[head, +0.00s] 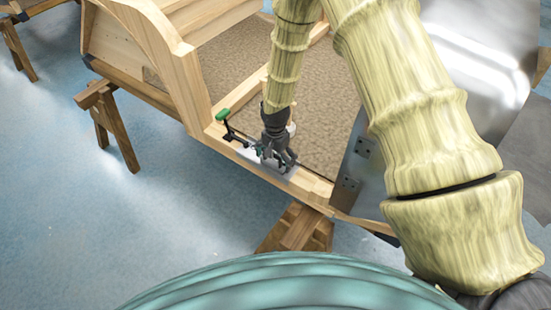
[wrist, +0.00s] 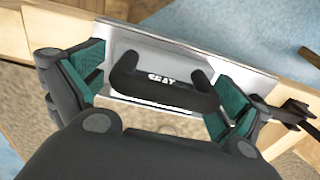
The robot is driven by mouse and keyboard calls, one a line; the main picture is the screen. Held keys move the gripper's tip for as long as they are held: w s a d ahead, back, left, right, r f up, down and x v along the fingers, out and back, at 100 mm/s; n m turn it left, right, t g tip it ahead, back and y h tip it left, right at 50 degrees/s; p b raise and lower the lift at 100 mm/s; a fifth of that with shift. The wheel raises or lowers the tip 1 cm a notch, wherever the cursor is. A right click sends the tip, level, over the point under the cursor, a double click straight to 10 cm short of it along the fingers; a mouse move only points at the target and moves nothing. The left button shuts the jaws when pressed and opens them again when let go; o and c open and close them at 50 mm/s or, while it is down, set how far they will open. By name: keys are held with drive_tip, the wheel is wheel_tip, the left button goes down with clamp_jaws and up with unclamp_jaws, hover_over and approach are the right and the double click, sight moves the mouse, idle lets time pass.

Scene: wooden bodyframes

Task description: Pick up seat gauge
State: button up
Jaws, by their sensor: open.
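The seat gauge is a pale plate (wrist: 222,58) with a black bar handle (wrist: 165,92) and partly hidden lettering that seems to read SEAT. In the head view its pale plate (head: 262,168) lies against the wooden side rail, mostly under my gripper (head: 276,158). In the wrist view my gripper (wrist: 160,82) is open, with a green-padded finger on either side of the handle. Gaps show between the pads and the handle's ends, so nothing is gripped. The near part of the plate is hidden by the gripper body.
A black clamp with a green handle (head: 222,115) sits on the wooden rail (head: 315,187) just left of my gripper. A wooden trestle (head: 297,230) stands below the frame. A metal sheet (head: 368,165) rises at the right. The blue floor in front is open.

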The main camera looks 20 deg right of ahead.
drive_tip(key=shift+f, duration=0.2)
drive_tip(key=c, duration=1.1)
drive_tip(key=shift+o, duration=0.2)
